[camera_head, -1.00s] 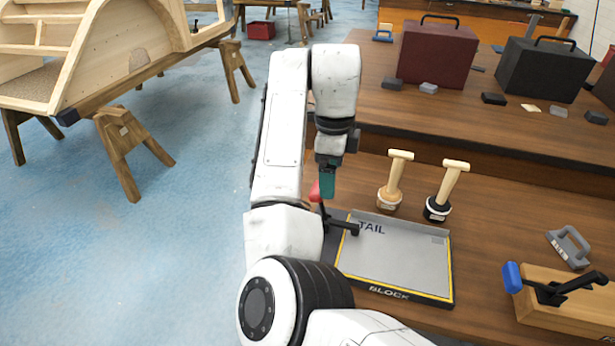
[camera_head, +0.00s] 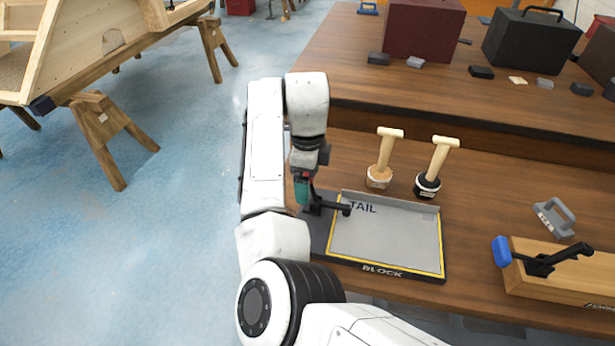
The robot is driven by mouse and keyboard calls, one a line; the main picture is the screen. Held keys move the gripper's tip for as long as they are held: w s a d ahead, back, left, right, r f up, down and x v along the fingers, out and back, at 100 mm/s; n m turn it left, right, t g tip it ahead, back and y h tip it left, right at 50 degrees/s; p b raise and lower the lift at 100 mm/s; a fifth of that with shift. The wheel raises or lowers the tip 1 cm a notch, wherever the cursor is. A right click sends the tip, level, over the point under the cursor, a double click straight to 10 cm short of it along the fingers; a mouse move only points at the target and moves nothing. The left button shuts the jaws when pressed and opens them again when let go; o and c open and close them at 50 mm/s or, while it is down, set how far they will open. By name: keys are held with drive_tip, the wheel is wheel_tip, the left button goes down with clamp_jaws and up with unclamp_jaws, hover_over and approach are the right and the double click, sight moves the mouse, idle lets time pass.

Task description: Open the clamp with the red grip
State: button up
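The clamp with the red grip (camera_head: 331,208) stands at the left edge of the grey tray marked TAIL and BLOCK (camera_head: 390,240). Its black bar reaches right over the tray's edge. Its red grip is almost fully hidden behind my gripper; only a sliver of red shows. My gripper (camera_head: 302,190), with teal fingers, points down right at the grip. Whether the fingers are spread or closed on it, I cannot tell. A second clamp with a blue grip (camera_head: 502,252) is on a wooden block at the right.
Two wooden-handled tools, one tan-based (camera_head: 380,170) and one black-based (camera_head: 430,175), stand upright behind the tray. A grey handled block (camera_head: 553,218) lies to the right. A raised bench level with dark red (camera_head: 422,30) and black (camera_head: 528,42) boxes is behind.

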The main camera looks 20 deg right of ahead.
drive_tip(key=shift+f, duration=0.1)
drive_tip(key=shift+c, duration=0.3)
drive_tip(key=c, duration=1.4)
drive_tip(key=shift+o, duration=0.2)
drive_tip(key=shift+d, duration=0.1)
